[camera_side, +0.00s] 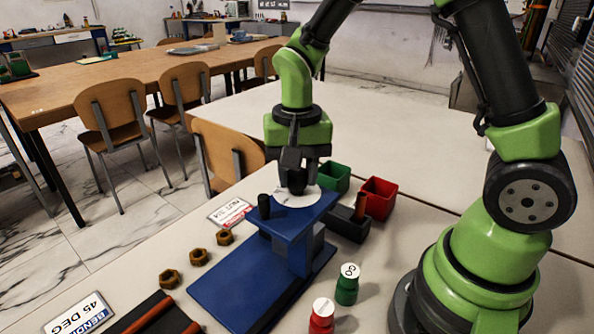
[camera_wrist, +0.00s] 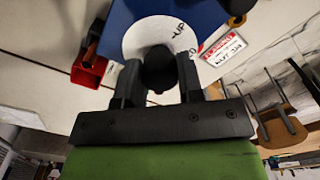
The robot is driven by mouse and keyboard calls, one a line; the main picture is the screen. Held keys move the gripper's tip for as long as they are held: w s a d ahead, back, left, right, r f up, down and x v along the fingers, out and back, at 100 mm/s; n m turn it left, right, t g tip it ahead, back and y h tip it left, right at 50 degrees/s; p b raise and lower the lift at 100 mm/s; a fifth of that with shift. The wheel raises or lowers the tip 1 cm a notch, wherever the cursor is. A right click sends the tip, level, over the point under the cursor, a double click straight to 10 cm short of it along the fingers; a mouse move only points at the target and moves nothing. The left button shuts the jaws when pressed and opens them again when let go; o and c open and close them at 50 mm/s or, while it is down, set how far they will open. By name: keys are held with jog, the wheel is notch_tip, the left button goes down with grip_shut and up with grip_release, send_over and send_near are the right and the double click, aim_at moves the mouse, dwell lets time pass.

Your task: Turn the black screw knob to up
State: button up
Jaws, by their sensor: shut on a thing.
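The black screw knob (camera_wrist: 158,68) stands at the middle of a white round dial (camera_wrist: 136,38), which has an "UP" mark near its edge in the wrist view. The dial (camera_side: 296,201) lies on top of a blue stand (camera_side: 292,232) in the side view. My gripper (camera_side: 297,176) points down over the dial, its fingers shut on the knob. In the wrist view my gripper (camera_wrist: 159,82) has one finger on each side of the knob. The fingers hide parts of the dial, and I cannot tell which way the knob points.
A black peg (camera_side: 264,206) stands on the stand's left edge. Close behind and right are a green bin (camera_side: 333,174), a red bin (camera_side: 378,199) and a black bin (camera_side: 345,226). Several brass nuts (camera_side: 199,257) lie left.

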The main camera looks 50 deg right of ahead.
jog(key=n, duration=0.4)
jog(key=shift+n, duration=0.3)
jog(key=n, duration=0.4)
jog(key=shift+n, duration=0.3)
jog(key=n, duration=0.4)
jog(key=shift+n, duration=2.5)
jog(key=o, duration=0.9)
notch_tip(320, 180, up, 10)
